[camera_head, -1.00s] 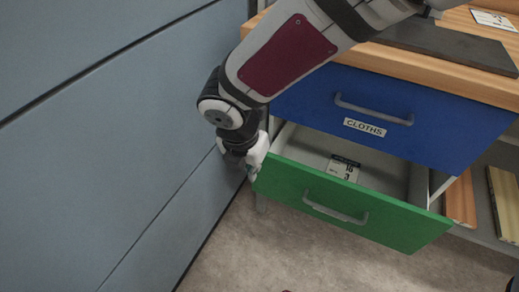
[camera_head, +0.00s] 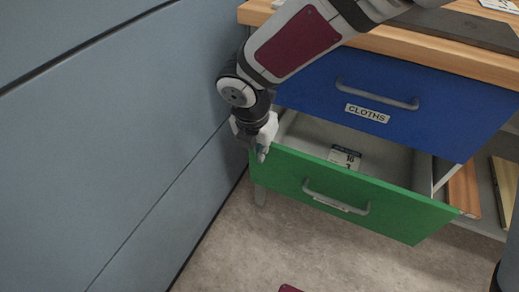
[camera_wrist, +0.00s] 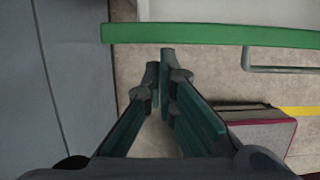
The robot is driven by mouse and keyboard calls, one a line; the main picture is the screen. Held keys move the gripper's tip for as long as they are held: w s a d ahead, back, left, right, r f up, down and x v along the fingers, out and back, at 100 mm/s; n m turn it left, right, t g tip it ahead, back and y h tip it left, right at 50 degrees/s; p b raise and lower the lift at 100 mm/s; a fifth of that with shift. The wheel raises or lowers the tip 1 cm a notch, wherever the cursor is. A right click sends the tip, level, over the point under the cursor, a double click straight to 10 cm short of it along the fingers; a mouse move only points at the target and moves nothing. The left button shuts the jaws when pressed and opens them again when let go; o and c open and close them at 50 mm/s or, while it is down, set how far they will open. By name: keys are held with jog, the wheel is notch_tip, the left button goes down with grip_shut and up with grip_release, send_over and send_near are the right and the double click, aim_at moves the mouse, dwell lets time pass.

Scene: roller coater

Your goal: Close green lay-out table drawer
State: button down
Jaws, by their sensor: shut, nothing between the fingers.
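The green drawer (camera_head: 345,192) is pulled open below the blue drawer (camera_head: 390,120) of the lay-out table. Its grey handle (camera_head: 336,196) is on the front panel. A card with dark print (camera_head: 345,157) lies inside. My gripper (camera_head: 262,152) is at the drawer's left front corner, fingers pointing down. In the wrist view the gripper (camera_wrist: 160,58) has its fingertips together, with nothing between them, just below the green front's top edge (camera_wrist: 210,35) in the picture. I cannot tell whether they touch the panel.
A blue-grey wall panel (camera_head: 110,130) stands close on the left of my gripper. The wooden table top (camera_head: 440,55) is above the drawers. Wooden boards (camera_head: 464,190) lie on a shelf at right.

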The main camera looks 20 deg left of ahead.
jog(key=w+p, duration=0.4)
jog(key=w, duration=0.4)
jog(key=shift+w+d+p, duration=0.15)
jog(key=shift+w+p, duration=0.1)
jog(key=shift+p, duration=0.05)
